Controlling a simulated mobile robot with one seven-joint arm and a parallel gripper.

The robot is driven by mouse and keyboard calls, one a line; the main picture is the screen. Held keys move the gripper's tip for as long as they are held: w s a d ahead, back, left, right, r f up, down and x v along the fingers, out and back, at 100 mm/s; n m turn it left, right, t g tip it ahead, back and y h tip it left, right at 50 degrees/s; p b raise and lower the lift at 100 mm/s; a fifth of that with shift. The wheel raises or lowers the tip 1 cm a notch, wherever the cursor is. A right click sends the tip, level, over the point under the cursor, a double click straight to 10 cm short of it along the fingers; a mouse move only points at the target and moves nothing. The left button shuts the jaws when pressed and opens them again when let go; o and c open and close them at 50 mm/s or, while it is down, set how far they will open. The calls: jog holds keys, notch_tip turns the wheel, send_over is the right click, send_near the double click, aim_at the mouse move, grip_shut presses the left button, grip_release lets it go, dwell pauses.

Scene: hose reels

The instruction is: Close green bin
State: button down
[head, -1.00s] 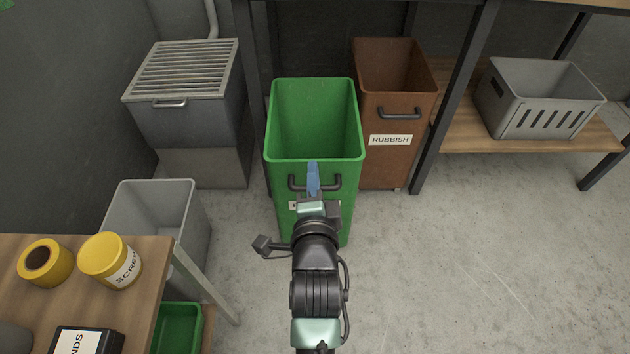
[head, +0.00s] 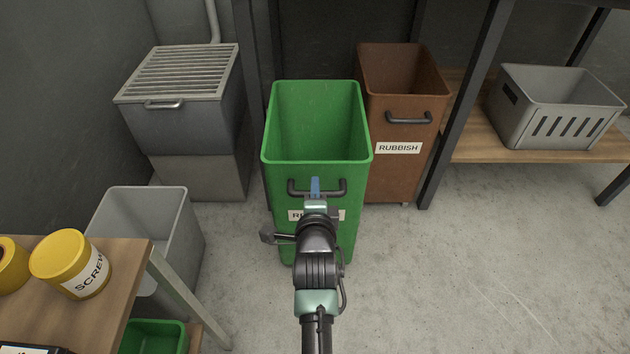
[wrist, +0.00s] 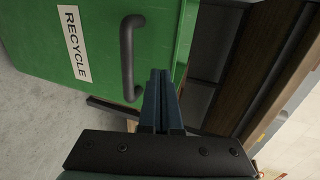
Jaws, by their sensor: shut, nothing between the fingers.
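The green bin (head: 317,170) is an open-topped box standing out in front of the brown bin beside it. Its dark handle (head: 294,193) is on the front face, and it also shows in the wrist view (wrist: 127,60). A white RECYCLE label (wrist: 74,43) is on the same face in the wrist view; my arm partly covers it in the head view. My gripper (head: 315,184) is shut and empty, with its blue fingers in front of the handle's middle. In the wrist view the fingers (wrist: 160,88) lie just beside one end of the handle. I cannot tell whether they touch.
The brown rubbish bin (head: 404,175) stands at the right, near a dark bench leg (head: 459,110). A grey grated unit (head: 185,110) is at the left. A grey open bin (head: 180,235) and a table with a yellow tub (head: 65,262) are at the near left. The floor at right is clear.

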aim_at(315, 166)
jog(key=shift+w+b, duration=0.8)
jog(key=shift+w, duration=1.15)
